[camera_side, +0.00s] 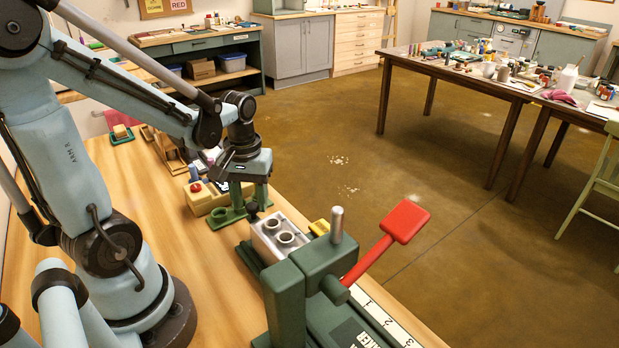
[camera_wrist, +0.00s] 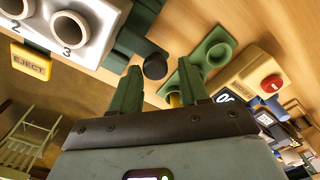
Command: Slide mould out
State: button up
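The knob appears between the fingertips, with no clear contact. The mould's far end is partly hidden by the press.
A red lever (camera_side: 385,240) juts right from the press. A yellow EJECT tab (camera_wrist: 30,60) is beside the mould. A green holder (camera_wrist: 214,50) and a yellow box with a red button (camera_side: 197,190) stand close behind my gripper.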

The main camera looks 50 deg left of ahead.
jog(key=shift+o, duration=0.5)
jog(key=shift+d, duration=0.1)
jog(key=shift+r, duration=0.15)
notch_tip(320, 180, up, 12)
dwell(0.4)
jog(key=w+d+f+m+t, duration=0.1)
jog(key=d+m+t, duration=0.1)
jog(key=d+m, duration=0.1)
jog(key=w+d+f+m+t, duration=0.1)
jog(key=d+m+t, duration=0.1)
jog(key=d, duration=0.1)
jog(key=w+d+f+m+t, duration=0.1)
jog(key=d+f+m+t, duration=0.1)
jog(key=d+m, duration=0.1)
jog(key=shift+w+d+f+m+t, duration=0.1)
jog(key=shift+d+m+t, duration=0.2)
jog(key=shift+d+t, duration=0.1)
jog(key=shift+w+d, duration=0.1)
jog(key=shift+d, duration=0.15)
